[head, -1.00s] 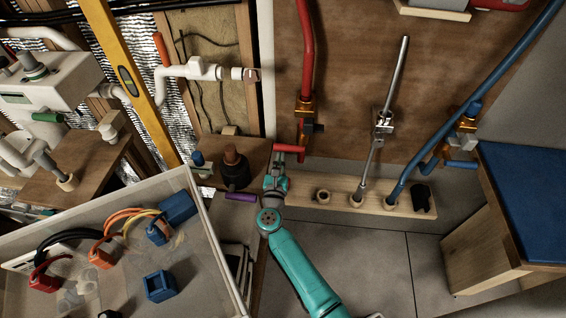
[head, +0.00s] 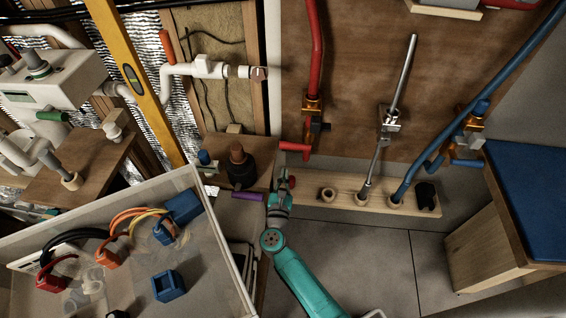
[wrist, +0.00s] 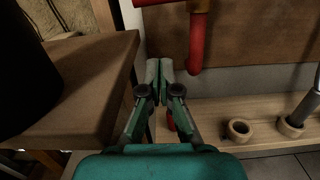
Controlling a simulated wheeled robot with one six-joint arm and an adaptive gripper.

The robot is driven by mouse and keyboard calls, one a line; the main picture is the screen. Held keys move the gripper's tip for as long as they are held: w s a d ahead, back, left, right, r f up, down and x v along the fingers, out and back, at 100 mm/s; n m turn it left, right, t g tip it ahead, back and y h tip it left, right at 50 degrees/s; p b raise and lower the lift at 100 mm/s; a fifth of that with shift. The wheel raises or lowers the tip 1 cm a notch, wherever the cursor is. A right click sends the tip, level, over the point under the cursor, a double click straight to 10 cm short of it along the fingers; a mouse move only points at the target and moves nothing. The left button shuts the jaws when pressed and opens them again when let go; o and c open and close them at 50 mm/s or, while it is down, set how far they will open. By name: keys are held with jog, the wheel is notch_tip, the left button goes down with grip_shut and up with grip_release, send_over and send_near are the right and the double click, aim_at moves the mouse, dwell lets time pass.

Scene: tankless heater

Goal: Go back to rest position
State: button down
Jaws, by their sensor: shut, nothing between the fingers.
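My gripper (head: 283,174) is at the end of my teal arm, low in front of the brown wall panel. Its fingers are together and hold nothing. In the head view it is just below the red valve handle (head: 293,148) on the red pipe, with a small gap between them. In the wrist view my closed fingertips (wrist: 160,68) point toward the panel's foot, left of the hanging red handle (wrist: 196,55). A small red piece (wrist: 170,122) shows partly behind the fingers.
A wooden rail (head: 340,199) with several ring holders runs along the wall to the right. A dark wooden shelf (wrist: 90,75) is close on my gripper's left. A bin (head: 213,240) with connectors stands at the left. A blue-topped bench (head: 530,190) is at the right. Floor between is clear.

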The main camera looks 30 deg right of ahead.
jog(key=v, duration=0.6)
jog(key=shift+s, duration=0.1)
jog(key=s+a+r+m+y, duration=0.1)
jog(key=s+r+m+y, duration=0.2)
jog(key=s+m, duration=0.6)
jog(key=s+a+r+m+y, duration=0.1)
jog(key=s+r+m+y, duration=0.3)
jog(key=s+m, duration=0.6)
jog(key=s+a+r+m+y, duration=0.1)
jog(key=s+r+m+y, duration=0.2)
jog(key=s, duration=1.8)
notch_tip(320, 180, up, 4)
jog(key=m, duration=0.6)
jog(key=shift+a+m+g, duration=0.2)
jog(key=shift+m+g, duration=0.1)
